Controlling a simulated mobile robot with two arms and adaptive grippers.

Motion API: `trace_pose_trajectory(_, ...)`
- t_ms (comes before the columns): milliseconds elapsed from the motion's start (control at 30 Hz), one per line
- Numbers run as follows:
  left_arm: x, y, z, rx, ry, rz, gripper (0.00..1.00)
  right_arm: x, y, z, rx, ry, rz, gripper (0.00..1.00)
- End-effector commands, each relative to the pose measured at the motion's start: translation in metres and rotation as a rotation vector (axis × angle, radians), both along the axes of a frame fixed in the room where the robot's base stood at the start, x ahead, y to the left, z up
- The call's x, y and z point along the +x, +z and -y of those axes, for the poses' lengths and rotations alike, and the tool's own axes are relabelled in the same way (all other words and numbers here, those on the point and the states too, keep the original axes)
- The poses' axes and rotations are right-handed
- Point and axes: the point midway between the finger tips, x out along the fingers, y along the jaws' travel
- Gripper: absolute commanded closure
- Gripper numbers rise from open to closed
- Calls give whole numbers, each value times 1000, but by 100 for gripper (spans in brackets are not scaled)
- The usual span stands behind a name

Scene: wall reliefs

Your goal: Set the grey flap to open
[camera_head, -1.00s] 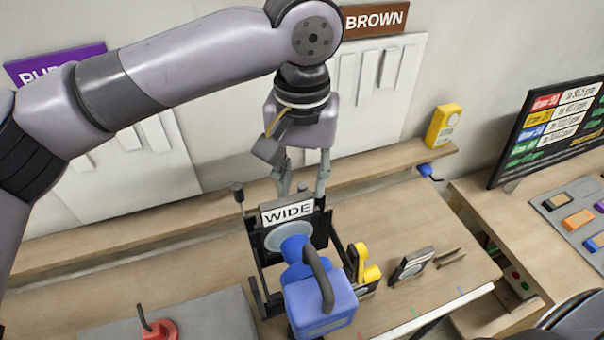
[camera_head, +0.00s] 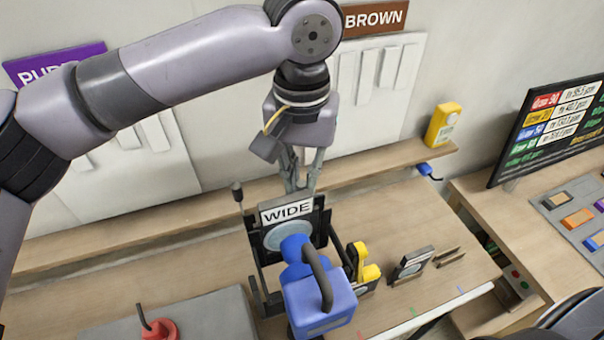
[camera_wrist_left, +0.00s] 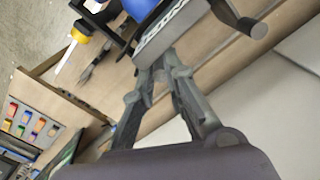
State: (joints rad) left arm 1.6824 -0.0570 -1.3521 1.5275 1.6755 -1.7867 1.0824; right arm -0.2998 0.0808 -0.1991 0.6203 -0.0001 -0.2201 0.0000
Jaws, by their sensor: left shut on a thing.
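My left gripper (camera_head: 300,189) comes down from above and is shut on the top edge of a grey plate labelled WIDE (camera_head: 286,211). The plate stands upright in a black frame (camera_head: 256,262), with a pale round lens-like disc below the label. In the left wrist view, the fingertips (camera_wrist_left: 165,58) meet at the edge of the grey plate (camera_wrist_left: 170,33). I cannot pick out a separate grey flap with certainty. My right gripper is not in view.
A blue device with a dark handle (camera_head: 318,300) stands directly in front of the frame. A yellow piece (camera_head: 366,265) and a small dark plate (camera_head: 412,264) stand to its right. A red knob (camera_head: 160,330) sits on a grey panel at left. White wall reliefs (camera_head: 375,90) are behind.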

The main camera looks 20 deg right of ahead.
Motion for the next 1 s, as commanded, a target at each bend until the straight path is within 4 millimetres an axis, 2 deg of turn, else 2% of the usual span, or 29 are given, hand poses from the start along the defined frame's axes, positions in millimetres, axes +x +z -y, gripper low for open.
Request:
trace_pose_trajectory(267,5,0,1,-1,-143,-1,100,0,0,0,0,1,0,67)
trace_pose_trajectory(1000,25,1,15,0,-831,0,100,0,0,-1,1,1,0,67)
